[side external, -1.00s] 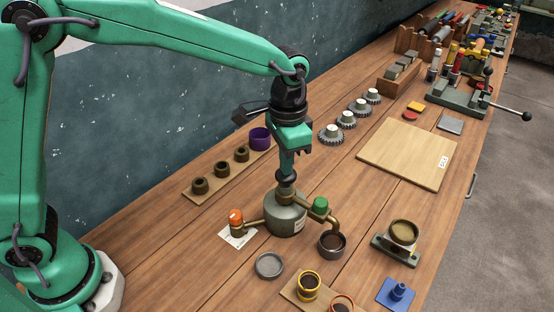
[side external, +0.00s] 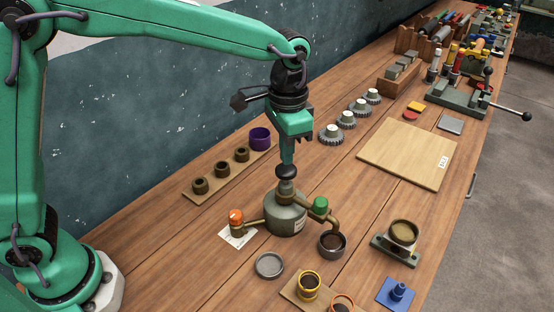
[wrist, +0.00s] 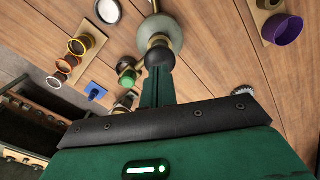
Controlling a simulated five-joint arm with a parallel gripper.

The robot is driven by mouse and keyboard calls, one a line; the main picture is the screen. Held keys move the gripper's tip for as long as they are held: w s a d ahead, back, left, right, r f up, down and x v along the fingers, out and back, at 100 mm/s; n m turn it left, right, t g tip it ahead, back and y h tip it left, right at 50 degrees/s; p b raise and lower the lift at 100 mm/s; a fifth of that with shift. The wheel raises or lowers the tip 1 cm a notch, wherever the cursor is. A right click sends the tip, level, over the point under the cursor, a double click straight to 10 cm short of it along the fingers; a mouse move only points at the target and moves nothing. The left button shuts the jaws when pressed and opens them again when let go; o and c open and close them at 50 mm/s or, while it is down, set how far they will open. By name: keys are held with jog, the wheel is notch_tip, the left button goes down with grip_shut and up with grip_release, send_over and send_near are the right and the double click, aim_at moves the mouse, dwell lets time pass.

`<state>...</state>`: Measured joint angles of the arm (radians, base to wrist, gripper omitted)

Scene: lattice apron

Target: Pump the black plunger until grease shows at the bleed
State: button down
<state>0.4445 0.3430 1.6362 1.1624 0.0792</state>
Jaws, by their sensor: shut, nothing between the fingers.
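The grease pot (side external: 285,218) is a grey-green round body on the bench with a brass neck. The black plunger (side external: 287,171) is a dark round knob above the neck; it also shows in the wrist view (wrist: 160,57). My gripper (side external: 287,162) is shut and empty, pointing down, its tips at the top of the knob; I cannot tell whether they touch. One brass pipe ends at an orange cap (side external: 236,216) over a white paper. The other has a green cap (side external: 320,205) and ends over a cup (side external: 332,243) with dark contents. I cannot make out fresh grease at either outlet.
A pale round dish (side external: 269,265) lies in front of the pot. A strip with dark rings and a purple cup (side external: 260,139) lies behind left. Gears (side external: 330,134), a wooden board (side external: 408,152) and a bearing block (side external: 403,235) stand to the right. Bare bench lies around the pot.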

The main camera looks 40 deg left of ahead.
aim_at(286, 167)
jog(key=shift+f, duration=1.95)
jog(key=shift+r, duration=0.1)
dwell(0.4)
jog(key=shift+r, duration=1.85)
jog(key=shift+f, duration=1.95)
jog(key=shift+r, duration=1.95)
jog(key=shift+f, duration=0.3)
